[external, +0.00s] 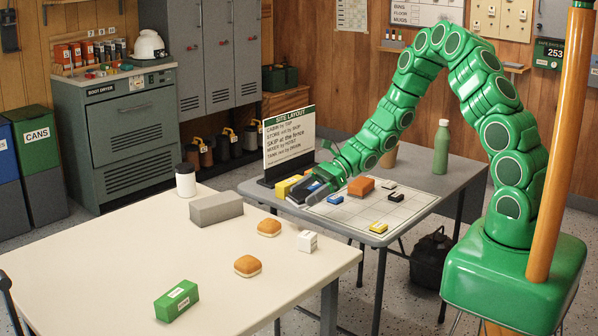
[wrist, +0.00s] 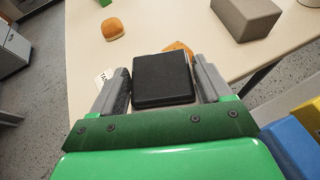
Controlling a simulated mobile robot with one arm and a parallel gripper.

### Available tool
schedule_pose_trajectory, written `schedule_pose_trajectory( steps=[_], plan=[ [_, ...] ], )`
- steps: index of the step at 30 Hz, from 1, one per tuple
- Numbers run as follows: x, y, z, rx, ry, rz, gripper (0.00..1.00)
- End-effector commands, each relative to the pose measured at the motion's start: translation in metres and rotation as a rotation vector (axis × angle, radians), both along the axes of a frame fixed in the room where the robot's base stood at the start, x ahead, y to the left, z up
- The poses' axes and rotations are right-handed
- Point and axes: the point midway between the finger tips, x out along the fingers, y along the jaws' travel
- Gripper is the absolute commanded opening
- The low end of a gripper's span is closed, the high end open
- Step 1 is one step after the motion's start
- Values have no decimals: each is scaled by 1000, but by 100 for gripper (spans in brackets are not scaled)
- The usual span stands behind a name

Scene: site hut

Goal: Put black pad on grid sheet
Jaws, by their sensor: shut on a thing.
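My gripper (external: 303,190) is over the left end of the grey desk, near the edge of the cream table. In the wrist view its two grey fingers are shut on a flat, square black pad (wrist: 163,78), one finger on each side. The pad is hard to make out in the external view. The white grid sheet (external: 400,208) lies on the grey desk to the right of my gripper. An orange-brown block (external: 361,186), a blue piece (external: 335,200), a yellow piece (external: 377,227) and small black pieces are on it. The sheet is not visible in the wrist view.
A sign (external: 289,143) reading SITE LAYOUT stands behind my gripper, with a yellow block (external: 286,187) near its foot. A green bottle (external: 441,147) stands at the desk's back. The cream table (external: 100,255) holds buns, a grey block (external: 216,208) and a white block (external: 307,240).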

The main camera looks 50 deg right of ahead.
Motion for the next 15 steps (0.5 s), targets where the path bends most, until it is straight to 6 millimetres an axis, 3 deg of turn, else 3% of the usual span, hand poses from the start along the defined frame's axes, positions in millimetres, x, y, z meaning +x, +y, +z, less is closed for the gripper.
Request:
schedule_pose_trajectory(
  steps=[6, 15],
  plan=[
    [-12, -48, -6, 0, 3, -97, 46],
    [-35, -101, -11, 1, 4, -215, 46]
  ],
)
